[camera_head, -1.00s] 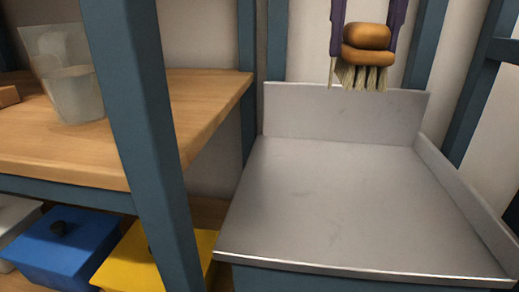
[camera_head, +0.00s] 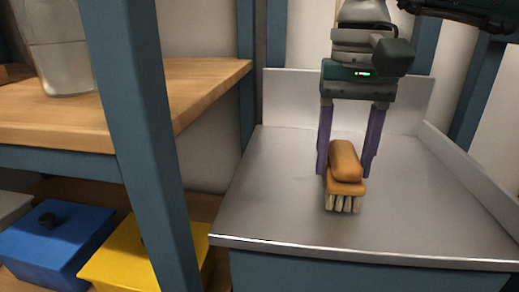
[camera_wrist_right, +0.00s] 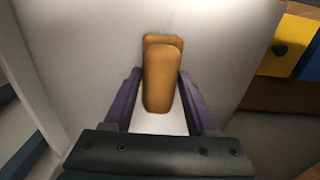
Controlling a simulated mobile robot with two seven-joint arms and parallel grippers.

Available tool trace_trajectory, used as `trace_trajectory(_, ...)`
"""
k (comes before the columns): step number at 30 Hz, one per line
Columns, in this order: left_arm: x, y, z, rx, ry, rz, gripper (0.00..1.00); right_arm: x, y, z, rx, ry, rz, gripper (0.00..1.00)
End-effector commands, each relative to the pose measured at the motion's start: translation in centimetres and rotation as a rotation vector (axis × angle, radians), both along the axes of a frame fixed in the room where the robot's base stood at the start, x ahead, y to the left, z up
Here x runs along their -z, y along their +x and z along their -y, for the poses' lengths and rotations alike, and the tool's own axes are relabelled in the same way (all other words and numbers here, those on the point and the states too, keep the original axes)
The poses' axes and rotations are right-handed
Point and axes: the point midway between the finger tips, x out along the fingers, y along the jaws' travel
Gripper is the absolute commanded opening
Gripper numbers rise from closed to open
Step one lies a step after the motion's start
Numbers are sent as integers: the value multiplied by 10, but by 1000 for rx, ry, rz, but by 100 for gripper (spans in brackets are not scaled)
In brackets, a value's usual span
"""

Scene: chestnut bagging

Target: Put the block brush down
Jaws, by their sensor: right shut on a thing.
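The block brush (camera_head: 345,172) has an orange-brown wooden body with pale bristles pointing down. My right gripper (camera_head: 345,168) is shut on its body, with one purple finger on each side. The brush is upright over the middle of the grey metal tabletop (camera_head: 270,200). I cannot tell whether the bristles touch the surface. In the right wrist view the brush body (camera_wrist_right: 162,78) sits between the purple fingers, and its bristles are hidden beneath it. My left gripper is not in view.
The metal table has a raised back wall (camera_head: 290,95) and a right side wall (camera_head: 470,165). A blue post (camera_head: 145,140) stands at left, before a wooden shelf (camera_head: 200,85) with a clear container (camera_head: 58,50). Blue (camera_head: 55,245) and yellow (camera_head: 125,262) boxes sit below. The tabletop around the brush is bare.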

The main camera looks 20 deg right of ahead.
Motion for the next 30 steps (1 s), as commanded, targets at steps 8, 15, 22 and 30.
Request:
trace_trajectory(8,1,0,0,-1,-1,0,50,2,0,0,0,0,2,12)
trace_trajectory(15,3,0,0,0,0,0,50,4,0,0,0,0,1,73)
trace_trajectory(22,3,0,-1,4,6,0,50,4,0,0,0,0,1,87)
trace_trajectory(30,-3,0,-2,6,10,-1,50,-8,1,0,-1,1,3,87)
